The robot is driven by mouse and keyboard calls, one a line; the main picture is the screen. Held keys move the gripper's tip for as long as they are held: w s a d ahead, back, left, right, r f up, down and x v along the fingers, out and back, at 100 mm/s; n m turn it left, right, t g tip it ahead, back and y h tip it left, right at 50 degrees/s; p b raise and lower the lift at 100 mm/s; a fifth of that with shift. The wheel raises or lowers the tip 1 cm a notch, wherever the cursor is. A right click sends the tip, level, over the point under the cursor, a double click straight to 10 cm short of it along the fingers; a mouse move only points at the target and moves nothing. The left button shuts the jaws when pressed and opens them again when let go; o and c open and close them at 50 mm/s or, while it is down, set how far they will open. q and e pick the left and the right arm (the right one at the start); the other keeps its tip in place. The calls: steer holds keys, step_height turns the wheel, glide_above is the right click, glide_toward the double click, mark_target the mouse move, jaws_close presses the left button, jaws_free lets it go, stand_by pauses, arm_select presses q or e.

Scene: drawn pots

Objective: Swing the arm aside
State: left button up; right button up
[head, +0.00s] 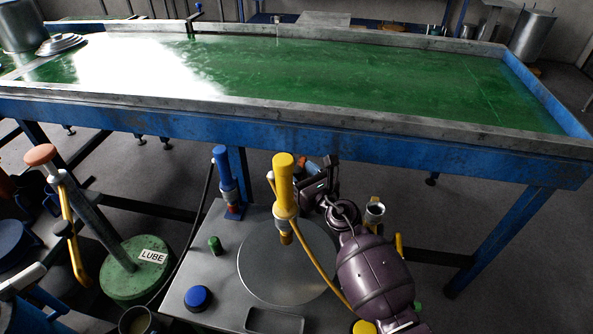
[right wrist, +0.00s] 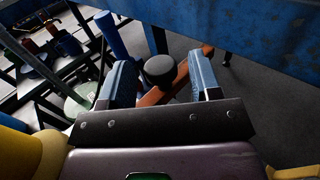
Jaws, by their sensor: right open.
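An orange bar (right wrist: 182,78) with a round black knob (right wrist: 160,70) shows in the right wrist view; it looks like the arm. The knob appears between the two blue-grey fingers of my right gripper, with a gap on both sides. I cannot tell how deep it sits between them. In the head view my right gripper (head: 319,184) is open, just right of a yellow upright cylinder (head: 285,185). A small orange part (head: 313,167) shows behind it there, and my gripper and wrist hide most of that spot. My left gripper is not in view.
A grey worktop (head: 222,262) with a round metal plate (head: 285,275), a blue post (head: 226,175) and a blue button (head: 198,298) lies below. A large blue-framed green table (head: 350,75) stands behind. A green LUBE drum (head: 130,280) stands left. Hoses cross the worktop.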

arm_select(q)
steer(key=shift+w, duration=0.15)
arm_select(e)
steer(key=shift+x, duration=0.95)
steer(key=shift+c, duration=0.3)
jaws_close()
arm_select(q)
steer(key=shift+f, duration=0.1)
arm_select(e)
steer(key=shift+d+f+n+g+y+b, duration=0.35)
steer(key=shift+d+n+g+y+b, duration=0.3)
steer(key=shift+y+b, duration=0.35)
arm_select(q)
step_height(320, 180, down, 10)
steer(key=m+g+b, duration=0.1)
steer(key=b, duration=1)
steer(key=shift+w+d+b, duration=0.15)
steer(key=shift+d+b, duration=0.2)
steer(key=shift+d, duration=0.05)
arm_select(e)
steer(key=shift+w+d+r+n+g+y, duration=0.1)
steer(key=shift+w+d+n+g+y, duration=0.2)
steer(key=shift+d+n+g+y, duration=1.1)
steer(key=shift+w+d+r+n+g+y, duration=0.1)
steer(key=shift+w+d+n+g+y, duration=0.35)
steer(key=shift+n+g, duration=1.8)
steer(key=shift+w+d+r+n+g+y, duration=0.1)
steer(key=shift+d+n+g+y, duration=0.9)
steer(key=shift+g, duration=1.7)
